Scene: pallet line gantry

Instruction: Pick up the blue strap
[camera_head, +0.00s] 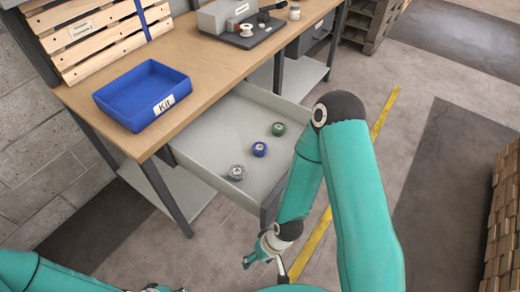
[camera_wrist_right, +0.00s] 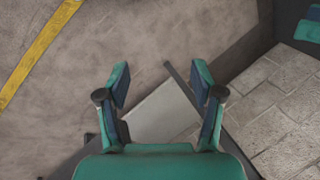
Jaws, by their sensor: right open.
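The blue strap (camera_head: 260,148) is a small blue roll lying in the open grey drawer (camera_head: 215,120) under the bench, between a green roll (camera_head: 278,129) and a grey roll (camera_head: 237,172). My right gripper (camera_head: 262,262) is low in front of the drawer, outside it, apart from the rolls. The right wrist view shows its two fingers (camera_wrist_right: 160,83) spread and empty, pointing towards the floor; no roll shows there. My left arm enters at the lower left; only a sliver near its wrist shows at the bottom edge, and its fingers are hidden.
On the wooden bench (camera_head: 190,62) stand a blue Kit bin (camera_head: 125,82), a slatted wooden piece (camera_head: 100,45) with a blue band, and a grey device (camera_head: 225,18). The drawer's front and side walls rise around the rolls. A wooden stack (camera_head: 503,225) stands at right.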

